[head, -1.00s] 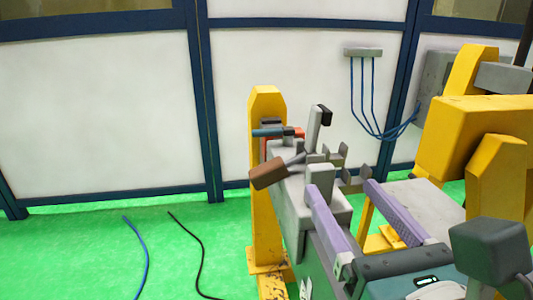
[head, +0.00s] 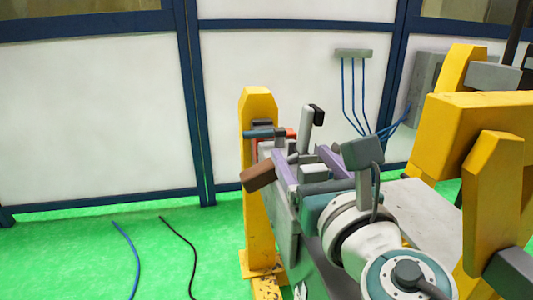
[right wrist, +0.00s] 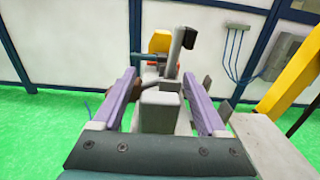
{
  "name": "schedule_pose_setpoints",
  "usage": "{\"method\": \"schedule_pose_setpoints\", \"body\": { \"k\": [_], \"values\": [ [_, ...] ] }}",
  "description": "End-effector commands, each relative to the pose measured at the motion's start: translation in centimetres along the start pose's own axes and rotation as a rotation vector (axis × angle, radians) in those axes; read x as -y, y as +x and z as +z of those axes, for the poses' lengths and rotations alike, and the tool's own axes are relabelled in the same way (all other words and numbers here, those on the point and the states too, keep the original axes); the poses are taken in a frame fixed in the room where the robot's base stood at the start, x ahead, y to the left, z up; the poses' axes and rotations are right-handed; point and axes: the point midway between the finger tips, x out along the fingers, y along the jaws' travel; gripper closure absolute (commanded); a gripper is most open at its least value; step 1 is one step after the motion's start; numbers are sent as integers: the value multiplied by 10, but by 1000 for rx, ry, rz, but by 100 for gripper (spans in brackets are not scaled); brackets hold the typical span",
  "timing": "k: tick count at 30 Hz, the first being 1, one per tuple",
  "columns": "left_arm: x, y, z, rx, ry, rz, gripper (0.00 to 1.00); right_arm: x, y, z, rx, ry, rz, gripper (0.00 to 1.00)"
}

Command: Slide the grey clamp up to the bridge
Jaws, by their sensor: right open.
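A grey block, which looks like the grey clamp (head: 314,172), sits on the long grey rail of the machine. In the right wrist view the block (right wrist: 159,112) stands between my two purple fingers, with a visible gap on each side. My right gripper (head: 303,152) is open and reaches along the rail; its fingers (right wrist: 160,78) straddle the block. Beyond it stands an upright grey lever with a black tip (head: 312,124). I cannot tell for sure which part is the bridge. My left gripper is not in view.
A yellow post (head: 258,200) stands at the rail's far end, with a blue-grey bar and a brown handle (head: 258,176) near it. A yellow frame (head: 470,130) stands to the right. Blue and black cables lie on the green floor to the left.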

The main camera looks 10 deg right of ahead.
Motion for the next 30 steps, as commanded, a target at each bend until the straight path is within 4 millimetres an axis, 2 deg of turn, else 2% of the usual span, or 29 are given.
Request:
{"method": "schedule_pose_setpoints", "body": {
  "k": [3, 23, 30],
  "values": [
    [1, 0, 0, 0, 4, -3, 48, 0, 0, 0, 0, 1, 0, 25],
    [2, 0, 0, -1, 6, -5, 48, 0, -1, 0, 0, 1, 0, 99],
    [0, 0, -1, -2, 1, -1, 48, 0, -1, 0, 0, 1, 0, 100]
  ]
}}
